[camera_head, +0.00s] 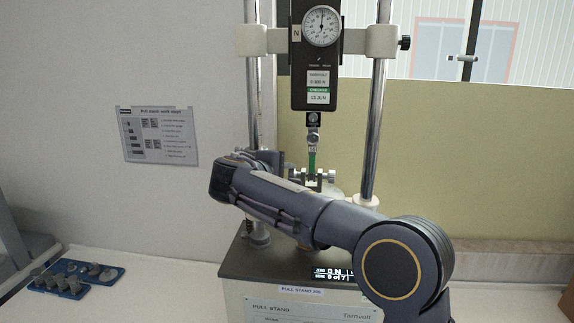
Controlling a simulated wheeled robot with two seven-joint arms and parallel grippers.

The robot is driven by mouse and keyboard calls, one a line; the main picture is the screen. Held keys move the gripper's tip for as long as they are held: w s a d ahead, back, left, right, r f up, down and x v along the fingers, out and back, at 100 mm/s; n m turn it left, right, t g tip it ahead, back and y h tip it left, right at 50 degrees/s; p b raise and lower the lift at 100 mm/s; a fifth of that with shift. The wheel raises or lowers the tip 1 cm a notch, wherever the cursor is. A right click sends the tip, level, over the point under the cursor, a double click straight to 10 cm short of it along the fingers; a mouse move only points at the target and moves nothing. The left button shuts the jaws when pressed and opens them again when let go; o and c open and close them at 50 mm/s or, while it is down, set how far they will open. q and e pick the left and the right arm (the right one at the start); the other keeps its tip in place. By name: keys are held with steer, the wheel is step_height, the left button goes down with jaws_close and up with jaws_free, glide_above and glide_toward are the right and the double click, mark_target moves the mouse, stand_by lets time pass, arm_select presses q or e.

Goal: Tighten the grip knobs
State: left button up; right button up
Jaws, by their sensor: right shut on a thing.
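The pull stand (312,268) has two steel columns and a black force gauge (313,70) with a round dial. Below the gauge hangs a green strip (312,160), gripped at its lower end by a small metal grip with a knob on the right side (331,176). My right arm crosses in front of the stand, and my right gripper (282,168) is at the left side of this grip. It is shut on the left grip knob; its fingertips and that knob are mostly hidden by my arm. My left gripper is out of view.
A blue tray (75,277) with several grey parts lies on the white bench at the left. An instruction sheet (158,136) hangs on the wall.

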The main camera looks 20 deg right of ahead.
steer(key=shift+w+r+n+g+y, duration=0.15)
steer(key=shift+n+g+y, duration=0.15)
steer(key=shift+g+y, duration=0.4)
steer(key=o, duration=1)
steer(key=shift+b+v, duration=0.65)
steer(key=shift+v, duration=3.3)
